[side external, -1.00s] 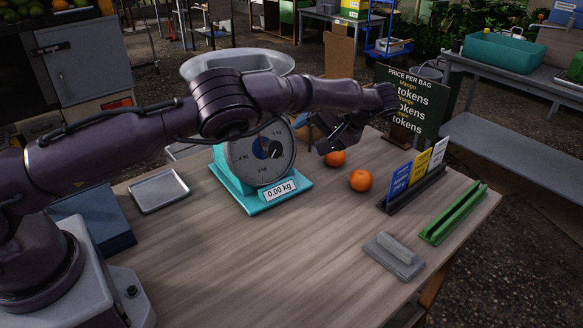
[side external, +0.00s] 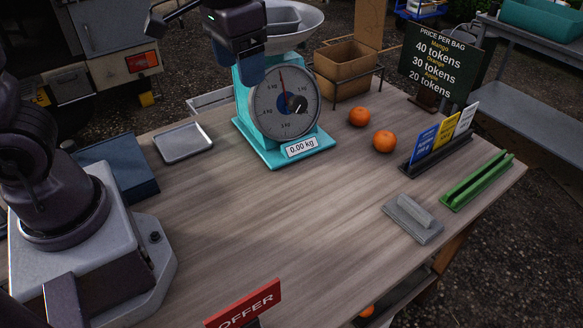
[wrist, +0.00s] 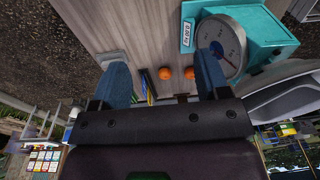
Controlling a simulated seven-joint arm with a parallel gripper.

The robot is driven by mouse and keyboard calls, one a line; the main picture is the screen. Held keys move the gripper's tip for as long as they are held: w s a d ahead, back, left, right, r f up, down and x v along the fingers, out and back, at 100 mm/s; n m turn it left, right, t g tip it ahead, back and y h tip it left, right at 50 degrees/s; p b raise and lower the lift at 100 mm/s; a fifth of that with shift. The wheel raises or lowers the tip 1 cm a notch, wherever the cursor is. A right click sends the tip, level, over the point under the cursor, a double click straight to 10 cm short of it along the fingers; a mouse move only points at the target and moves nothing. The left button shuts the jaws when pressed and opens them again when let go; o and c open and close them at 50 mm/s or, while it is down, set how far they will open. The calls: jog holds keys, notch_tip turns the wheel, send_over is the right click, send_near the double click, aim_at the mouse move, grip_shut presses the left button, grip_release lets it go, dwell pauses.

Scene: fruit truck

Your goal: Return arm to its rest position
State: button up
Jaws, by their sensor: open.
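My gripper (side external: 250,72) hangs at the top of the side external view, in front of the scale's upper part, with its blue fingers pointing down. In the wrist view my gripper (wrist: 162,64) is open, with nothing between its fingers. My forearm is mostly outside the side external view. The teal scale (side external: 243,112) reads 0.00 kg and carries a grey pan (side external: 305,32) on top. In the wrist view the scale (wrist: 262,28) is at upper right. Two oranges (side external: 359,117) (side external: 385,141) lie on the table right of the scale.
A cardboard box (side external: 342,72) stands in a rack behind the oranges. Coloured cards (side external: 444,134), a green holder (side external: 477,181) and a grey block (side external: 412,219) are at right. A metal tray (side external: 182,143) and blue box (side external: 118,166) are at left. The table's middle is clear.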

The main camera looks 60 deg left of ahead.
jog(key=s+r+t, duration=0.4)
jog(key=s+r, duration=0.1)
jog(key=s, duration=0.6)
jog(key=shift+d+t, duration=0.15)
jog(key=shift+t, duration=0.15)
